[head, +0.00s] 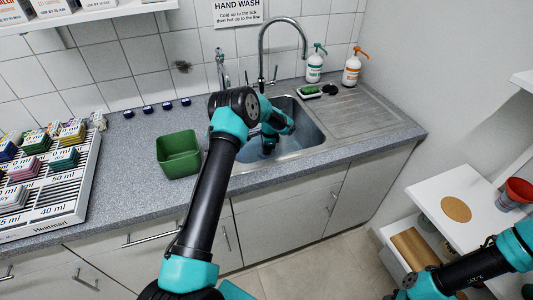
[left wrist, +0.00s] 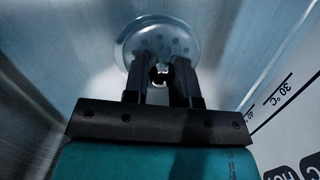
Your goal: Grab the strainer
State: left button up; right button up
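The strainer (left wrist: 160,38) is a pale, round disc with several holes, lying in the sink in the left wrist view. My left gripper (left wrist: 160,72) reaches down over its near part, with its two dark fingers apart. A small bright piece, perhaps the strainer's knob, shows between the fingertips. I cannot tell whether the fingers touch it. In the head view my left gripper (head: 268,146) is low inside the sink (head: 308,130), and I cannot make out the strainer there. My right arm enters at the lower right of the head view, with its gripper out of sight.
A green tub (head: 178,154) stands on the counter left of the sink. The tap (head: 262,60) rises behind it. Two pump bottles, green-topped (head: 314,68) and orange-topped (head: 352,70), stand at the back. A rack (head: 75,195) of coloured boxes is at far left.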

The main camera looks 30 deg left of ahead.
pick_arm(q)
jog(key=shift+s+d+f, duration=0.1)
jog(key=shift+s+f, duration=0.15)
jog(key=shift+f, duration=0.15)
grip_shut()
notch_tip(320, 180, up, 10)
jog(key=shift+w+r, duration=0.15)
jog(key=shift+r, duration=0.1)
dwell(0.4)
